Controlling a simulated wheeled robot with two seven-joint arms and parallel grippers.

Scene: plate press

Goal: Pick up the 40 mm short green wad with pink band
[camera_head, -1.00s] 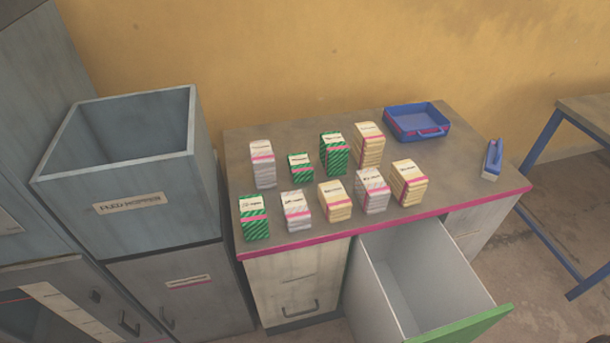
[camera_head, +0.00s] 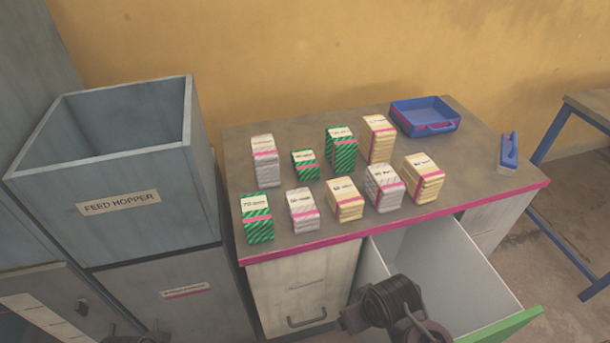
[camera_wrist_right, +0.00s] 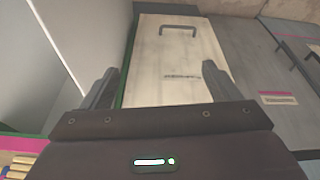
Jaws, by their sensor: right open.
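The short green wad with a pink band (camera_head: 305,166) stands on the desk top in the back row, with a pale label on top. It is the lowest of the green wads, between a grey-white wad (camera_head: 265,160) and a taller green wad (camera_head: 341,152). My right gripper (camera_wrist_right: 160,80) is open and empty in the right wrist view, over the cabinet front below the desk top and well apart from the wads. Dark parts of my right arm show at the bottom of the head view. My left gripper is not in view.
Another green wad (camera_head: 257,220) stands at front left, among several grey and cream wads. A blue tray (camera_head: 425,128) and a blue stapler-like object (camera_head: 509,155) lie to the right. An open drawer (camera_head: 440,275) juts out in front. A feed hopper (camera_head: 118,203) stands left.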

